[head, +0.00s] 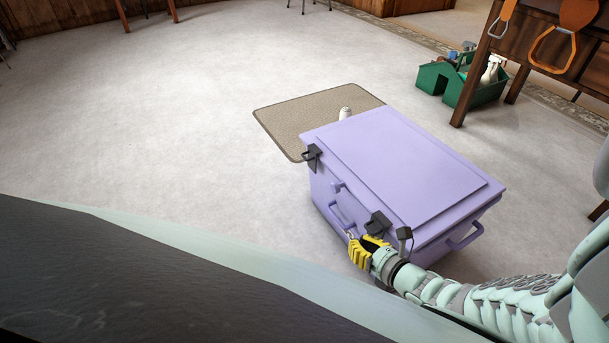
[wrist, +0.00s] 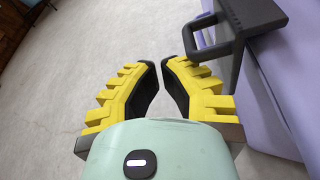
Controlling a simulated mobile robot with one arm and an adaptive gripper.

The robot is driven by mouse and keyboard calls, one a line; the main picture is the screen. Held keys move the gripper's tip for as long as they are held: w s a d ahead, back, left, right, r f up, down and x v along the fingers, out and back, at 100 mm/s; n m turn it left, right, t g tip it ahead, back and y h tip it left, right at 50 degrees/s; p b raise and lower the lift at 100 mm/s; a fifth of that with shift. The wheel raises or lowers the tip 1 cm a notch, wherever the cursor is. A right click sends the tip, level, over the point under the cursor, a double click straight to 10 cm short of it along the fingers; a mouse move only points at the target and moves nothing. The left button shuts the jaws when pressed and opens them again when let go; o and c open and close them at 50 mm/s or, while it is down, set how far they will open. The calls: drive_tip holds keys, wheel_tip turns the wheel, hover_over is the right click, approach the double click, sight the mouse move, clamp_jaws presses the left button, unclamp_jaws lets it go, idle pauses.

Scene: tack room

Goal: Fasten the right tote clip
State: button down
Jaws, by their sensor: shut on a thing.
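The lavender tote (head: 400,165) stands on the floor with its lid down. Its right clip (head: 377,223) is dark grey, at the front top edge, and its loop juts out from the tote in the wrist view (wrist: 232,35). The left clip (head: 313,156) sits farther along the same edge. My gripper (head: 358,240) is in front of the tote, just below the right clip. In the wrist view its yellow fingers (wrist: 165,75) are close together, with the clip's loop against or just beside the right finger. The exact contact is hard to make out.
A green caddy (head: 470,88) stands at the back right beside a wooden rack (head: 480,70). The floor to the left is clear.

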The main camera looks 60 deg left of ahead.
wheel_tip(320, 180, down, 3)
drive_tip(key=s+b, duration=0.2)
drive_tip(key=p+v, duration=0.4)
drive_tip(key=v, duration=0.5)
drive_tip(key=shift+w+d+f+p, duration=0.2)
drive_tip(key=shift+w+d+p, duration=0.15)
drive_tip(key=shift+w+d, duration=0.05)
drive_tip(key=shift+d, duration=0.1)
